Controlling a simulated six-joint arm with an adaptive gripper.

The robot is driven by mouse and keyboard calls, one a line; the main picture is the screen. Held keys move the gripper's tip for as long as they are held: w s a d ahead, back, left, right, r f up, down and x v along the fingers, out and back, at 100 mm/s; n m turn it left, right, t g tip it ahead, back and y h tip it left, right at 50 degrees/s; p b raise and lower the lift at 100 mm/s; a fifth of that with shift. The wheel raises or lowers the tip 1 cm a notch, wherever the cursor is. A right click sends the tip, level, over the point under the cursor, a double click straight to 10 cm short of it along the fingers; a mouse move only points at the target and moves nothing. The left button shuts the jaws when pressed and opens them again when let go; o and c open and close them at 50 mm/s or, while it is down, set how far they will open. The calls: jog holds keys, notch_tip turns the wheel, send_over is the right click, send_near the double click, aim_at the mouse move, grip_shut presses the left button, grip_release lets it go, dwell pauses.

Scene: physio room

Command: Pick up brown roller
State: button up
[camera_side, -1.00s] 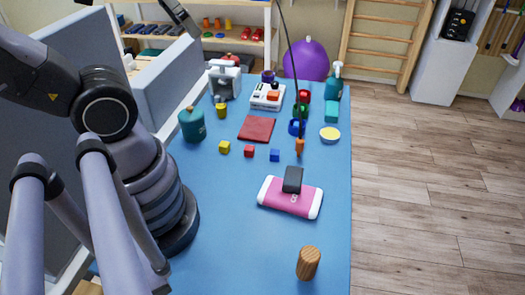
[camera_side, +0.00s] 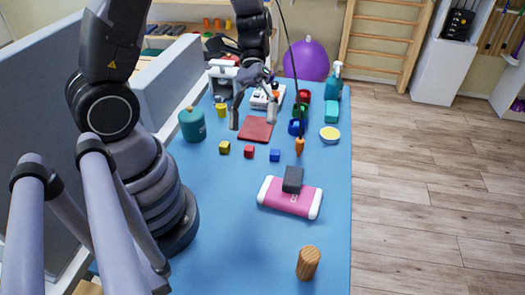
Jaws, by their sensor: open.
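The brown roller (camera_side: 308,263) is a short wooden cylinder with a striped grain. It stands upright, slightly tilted in the picture, at the near right of the blue table (camera_side: 225,255). My gripper (camera_side: 253,117) is open and empty, fingers pointing down, over the far part of the table near the red cloth (camera_side: 256,130). It is well away from the roller. The roller is fully visible.
A pink and white device (camera_side: 288,199) with a dark block on it lies between gripper and roller. Small yellow, red and blue cubes (camera_side: 274,155) lie mid-table. A teal canister (camera_side: 192,124) stands left. The table around the roller is clear.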

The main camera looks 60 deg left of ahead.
jog(key=w+d+f+n+t+h, duration=0.1)
jog(key=w+d+f+n+h, duration=0.15)
jog(key=f+n+h, duration=0.65)
jog(key=n+t, duration=0.4)
jog(key=t, duration=0.1)
send_near(310, 254)
jog(key=d, duration=0.4)
jog(key=shift+s+f, duration=0.2)
jog(key=shift+s, duration=0.1)
jog(key=shift+w+d, duration=0.2)
jog(key=shift+d, duration=1.3)
jog(key=shift+w+d, duration=0.15)
jog(key=shift+d, duration=1.4)
jog(key=c, duration=1.2)
jog(key=shift+r, duration=0.15)
jog(key=shift+c, duration=0.2)
